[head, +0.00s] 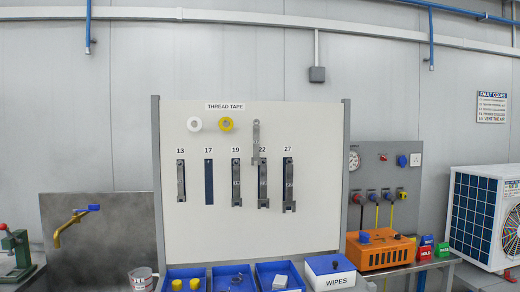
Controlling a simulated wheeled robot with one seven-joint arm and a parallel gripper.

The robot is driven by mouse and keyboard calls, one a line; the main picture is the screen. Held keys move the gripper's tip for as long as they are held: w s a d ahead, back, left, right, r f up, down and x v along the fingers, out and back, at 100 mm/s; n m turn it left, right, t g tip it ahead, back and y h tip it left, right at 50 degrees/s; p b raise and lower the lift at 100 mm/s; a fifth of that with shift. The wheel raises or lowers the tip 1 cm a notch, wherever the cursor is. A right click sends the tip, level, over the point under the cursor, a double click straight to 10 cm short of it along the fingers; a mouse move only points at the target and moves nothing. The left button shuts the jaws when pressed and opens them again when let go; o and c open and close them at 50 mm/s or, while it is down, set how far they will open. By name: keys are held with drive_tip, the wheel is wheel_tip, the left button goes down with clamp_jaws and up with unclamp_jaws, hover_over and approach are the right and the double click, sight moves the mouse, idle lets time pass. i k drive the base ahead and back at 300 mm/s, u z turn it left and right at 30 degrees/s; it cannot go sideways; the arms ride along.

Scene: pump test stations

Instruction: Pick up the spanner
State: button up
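Several dark spanners hang upright on a pale tool board (290,235): one under 13 (181,181), one under 19 (236,184), one under 22 (263,186) and one under 27 (288,186). The place under 17 (209,184) shows only a blue shape with no spanner on it. A lighter grey spanner (256,141) hangs higher, just above and left of the 22 spanner, near the thread tape row. Which spanner the task means cannot be told. My gripper is not in view.
White (195,124) and yellow (228,124) tape rolls hang on the board. Blue bins (232,270) and a wipes box (330,268) stand below it. An orange unit (380,252) is right, a tap (70,225) left.

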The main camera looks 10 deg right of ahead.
sight(256, 157)
drive_tip(key=u, duration=0.95)
drive_tip(key=i, duration=0.95)
drive_tip(key=u, duration=0.05)
